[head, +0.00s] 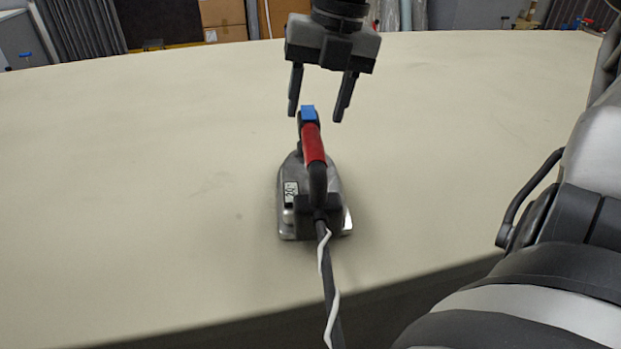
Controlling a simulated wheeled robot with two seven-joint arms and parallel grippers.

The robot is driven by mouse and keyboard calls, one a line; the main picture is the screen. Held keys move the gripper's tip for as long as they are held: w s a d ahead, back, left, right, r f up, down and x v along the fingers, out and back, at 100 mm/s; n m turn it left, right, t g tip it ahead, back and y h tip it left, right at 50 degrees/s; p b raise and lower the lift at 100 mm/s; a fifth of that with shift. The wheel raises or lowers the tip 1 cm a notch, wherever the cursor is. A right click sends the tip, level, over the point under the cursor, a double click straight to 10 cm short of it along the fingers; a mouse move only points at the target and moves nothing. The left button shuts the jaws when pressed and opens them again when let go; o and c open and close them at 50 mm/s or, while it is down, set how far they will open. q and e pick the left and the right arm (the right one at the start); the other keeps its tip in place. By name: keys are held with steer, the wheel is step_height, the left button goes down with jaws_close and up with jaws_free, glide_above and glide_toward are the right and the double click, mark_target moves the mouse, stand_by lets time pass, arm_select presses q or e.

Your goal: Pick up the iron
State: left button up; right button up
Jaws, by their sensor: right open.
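The iron (325,215) stands on the cloth table, a grey metal body with a red and black handle (313,145) and a blue piece at the handle's far end. Its cord (327,275), dark with a white spiral, runs from its near end toward the bottom of the picture. My right gripper (318,112) is above the far end of the iron, fingers pointing down. It is open and empty, with one finger on each side of the blue piece in the picture. I cannot tell the exact height gap. My left gripper is not in view.
The long cloth table (150,170) is clear to the left of the iron and behind it. The table's near edge runs along the bottom. Cardboard boxes (222,15) and grey items stand beyond the far edge. My own arm fills the right side.

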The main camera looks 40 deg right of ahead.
mark_target(312, 128)
steer(key=f, duration=0.4)
steer(key=a+f, duration=0.1)
steer(key=shift+w+f+p, duration=0.2)
steer(key=shift+f+p, duration=0.1)
steer(key=shift+f, duration=0.1)
jaws_close()
steer(key=shift+w+d+r, duration=0.1)
steer(key=shift+r, duration=0.1)
